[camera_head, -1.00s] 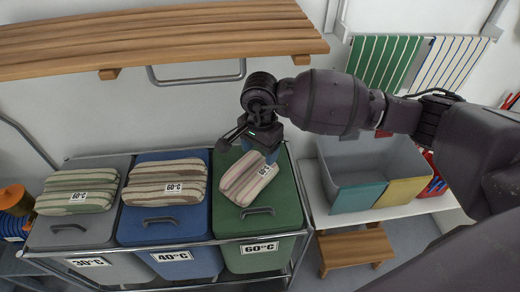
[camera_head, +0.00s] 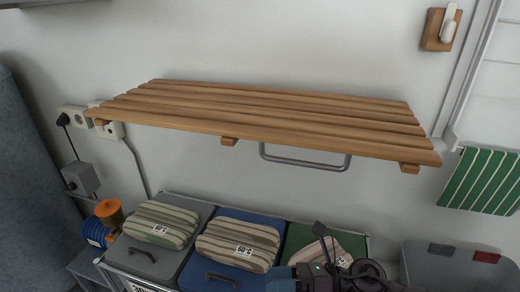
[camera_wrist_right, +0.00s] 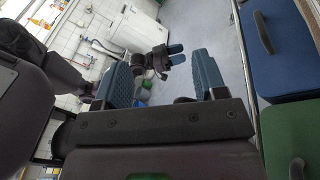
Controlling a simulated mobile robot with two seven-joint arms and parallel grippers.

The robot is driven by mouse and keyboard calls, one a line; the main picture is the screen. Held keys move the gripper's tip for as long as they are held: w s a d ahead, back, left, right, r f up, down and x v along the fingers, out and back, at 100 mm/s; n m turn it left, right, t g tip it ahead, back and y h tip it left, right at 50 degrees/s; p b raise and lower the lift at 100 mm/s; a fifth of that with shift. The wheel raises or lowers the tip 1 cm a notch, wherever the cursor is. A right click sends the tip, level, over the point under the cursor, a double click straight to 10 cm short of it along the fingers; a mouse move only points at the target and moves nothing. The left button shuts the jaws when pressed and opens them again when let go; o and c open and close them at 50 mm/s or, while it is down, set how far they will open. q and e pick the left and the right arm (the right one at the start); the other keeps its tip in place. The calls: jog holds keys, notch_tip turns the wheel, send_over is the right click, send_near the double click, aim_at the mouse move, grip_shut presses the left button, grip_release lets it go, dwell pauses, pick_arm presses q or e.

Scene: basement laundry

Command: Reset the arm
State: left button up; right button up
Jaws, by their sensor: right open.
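My right gripper (camera_head: 305,276) is at the bottom edge of the head view, in front of the green-lidded bin, partly cut off. In the right wrist view its two blue fingers (camera_wrist_right: 165,82) stand wide apart with nothing between them. My left gripper is out of the head view. A small dark gripper with blue fingers (camera_wrist_right: 172,54), seemingly my left one, shows farther off in the right wrist view; its opening is too small to judge.
Striped folded bundles lie on the grey (camera_head: 145,262), blue (camera_head: 215,274) and green (camera_head: 300,238) bin lids; my right gripper partly hides the rightmost one. A slatted wooden shelf (camera_head: 265,110) juts from the wall above. A grey bin (camera_head: 450,262) stands at right.

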jog(key=s+d+f+n+t+h, duration=0.1)
jog(key=d+f+n+t+h, duration=0.2)
jog(key=n, duration=0.8)
jog(key=d+f+n+t+h, duration=0.4)
jog(key=d+n+t+h, duration=0.2)
jog(key=d+n, duration=0.3)
jog(key=s+d+f+n+t+h, duration=0.1)
jog(key=d+f+n+t+h, duration=0.3)
jog(key=n, duration=1.1)
jog(key=shift+s+d+t+h+p, duration=0.2)
jog(key=shift+d+t+h, duration=0.2)
jog(key=shift+d+t, duration=0.25)
jog(key=shift+s+d+t+h+p, duration=0.15)
jog(key=shift+d+t+h, duration=0.25)
jog(key=shift+d+t, duration=0.25)
jog(key=s+d+f+m+g+h, duration=0.3)
jog(key=s+d+f+m+g, duration=0.2)
jog(key=s+f+m, duration=0.2)
jog(key=shift+s+d+f, duration=0.15)
jog(key=shift+s+f, duration=0.1)
jog(key=shift+s, duration=1)
